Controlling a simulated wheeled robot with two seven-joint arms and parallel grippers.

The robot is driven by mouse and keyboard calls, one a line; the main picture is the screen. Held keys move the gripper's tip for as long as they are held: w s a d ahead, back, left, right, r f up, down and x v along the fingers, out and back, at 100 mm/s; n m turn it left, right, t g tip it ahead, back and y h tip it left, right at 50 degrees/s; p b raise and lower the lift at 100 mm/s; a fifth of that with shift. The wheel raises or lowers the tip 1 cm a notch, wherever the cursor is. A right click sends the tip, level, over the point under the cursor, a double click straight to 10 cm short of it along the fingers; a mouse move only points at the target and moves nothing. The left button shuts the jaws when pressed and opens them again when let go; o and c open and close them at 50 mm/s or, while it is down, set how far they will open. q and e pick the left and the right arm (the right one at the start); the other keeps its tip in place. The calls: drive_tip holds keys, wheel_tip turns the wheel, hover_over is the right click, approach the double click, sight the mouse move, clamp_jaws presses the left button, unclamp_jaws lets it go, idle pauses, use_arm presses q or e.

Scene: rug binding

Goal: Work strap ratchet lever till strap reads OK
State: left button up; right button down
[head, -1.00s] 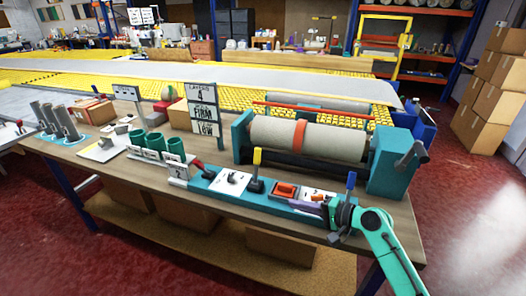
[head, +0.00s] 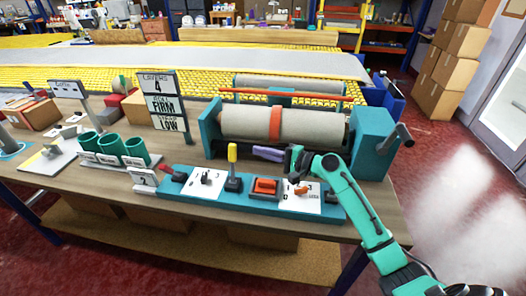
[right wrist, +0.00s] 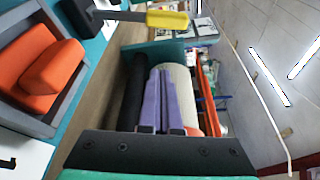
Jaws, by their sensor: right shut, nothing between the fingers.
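A carpet roll (head: 312,128) lies in a teal stand with an orange strap (head: 276,122) around it. The sign (head: 167,100) reads layers 4, roll firm, strap low. On the teal control strip a yellow-handled lever (head: 233,165) stands upright, left of an orange rocker (head: 265,187). A red-handled lever (head: 172,174) leans farther left. I cannot tell which is the strap ratchet lever. My right gripper (head: 258,151), with purple fingers, is shut and empty, above the strip in front of the roll. In the right wrist view the yellow lever (right wrist: 167,19) and rocker (right wrist: 40,68) are apart from its fingers. My left gripper is out of view.
Dial plates (head: 204,184) and (head: 300,197) sit on the strip. Green cups (head: 112,147) stand to the left. A crank (head: 403,135) sticks out at the stand's right end.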

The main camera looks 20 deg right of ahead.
sight(232, 153)
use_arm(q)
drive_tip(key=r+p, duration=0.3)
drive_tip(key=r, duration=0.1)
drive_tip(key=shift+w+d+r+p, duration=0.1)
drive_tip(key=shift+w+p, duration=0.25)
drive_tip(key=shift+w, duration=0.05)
use_arm(e)
drive_tip(key=w+a, duration=0.1)
drive_tip(key=a, duration=0.5)
drive_tip(key=shift+w+r, duration=0.2)
drive_tip(key=shift+r, duration=0.1)
drive_tip(key=shift+a, duration=0.1)
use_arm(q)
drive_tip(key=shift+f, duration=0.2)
